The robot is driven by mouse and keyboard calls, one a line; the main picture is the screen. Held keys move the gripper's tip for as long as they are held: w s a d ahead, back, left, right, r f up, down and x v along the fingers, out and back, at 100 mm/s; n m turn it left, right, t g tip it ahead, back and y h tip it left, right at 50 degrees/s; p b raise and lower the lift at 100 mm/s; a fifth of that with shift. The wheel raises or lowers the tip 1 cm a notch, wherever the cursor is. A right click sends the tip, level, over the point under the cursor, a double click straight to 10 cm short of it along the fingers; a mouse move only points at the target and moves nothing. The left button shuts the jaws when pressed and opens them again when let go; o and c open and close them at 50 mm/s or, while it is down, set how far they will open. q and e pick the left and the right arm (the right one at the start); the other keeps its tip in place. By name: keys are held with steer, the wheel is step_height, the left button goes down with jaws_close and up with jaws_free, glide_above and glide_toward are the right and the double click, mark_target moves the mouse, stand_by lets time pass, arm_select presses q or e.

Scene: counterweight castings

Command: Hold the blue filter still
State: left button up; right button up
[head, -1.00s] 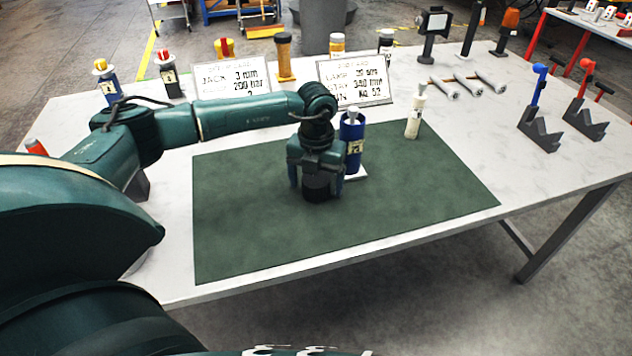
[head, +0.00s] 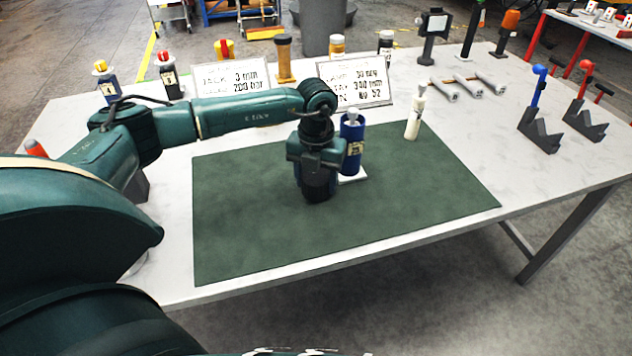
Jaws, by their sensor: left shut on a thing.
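My left gripper (head: 317,178) points straight down over the green mat (head: 250,240). It is shut on a short, dark cylinder (head: 318,190) standing upright on the mat, which I take to be the blue filter. Its colour looks nearly black here, and its upper part is hidden by the gripper. Just behind and to the right, apart from the held cylinder as far as I can tell, a tall bright blue cylinder (head: 352,138) with a pale label and grey top stands on a small white base (head: 353,177). My right gripper is not in view.
A white bottle (head: 413,118) stands at the mat's back right. Two sign cards (head: 355,82), several bottles and an amber jar (head: 283,60) line the back. Grey rods (head: 462,88) and hooked blue and red stands (head: 540,130) are on the right. The mat's front is clear.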

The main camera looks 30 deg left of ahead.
mark_target(316, 176)
arm_select(q)
step_height(316, 176, up, 9)
steer(key=shift+f+b, duration=0.15)
steer(key=shift+b, duration=0.25)
steer(key=shift+r, duration=0.25)
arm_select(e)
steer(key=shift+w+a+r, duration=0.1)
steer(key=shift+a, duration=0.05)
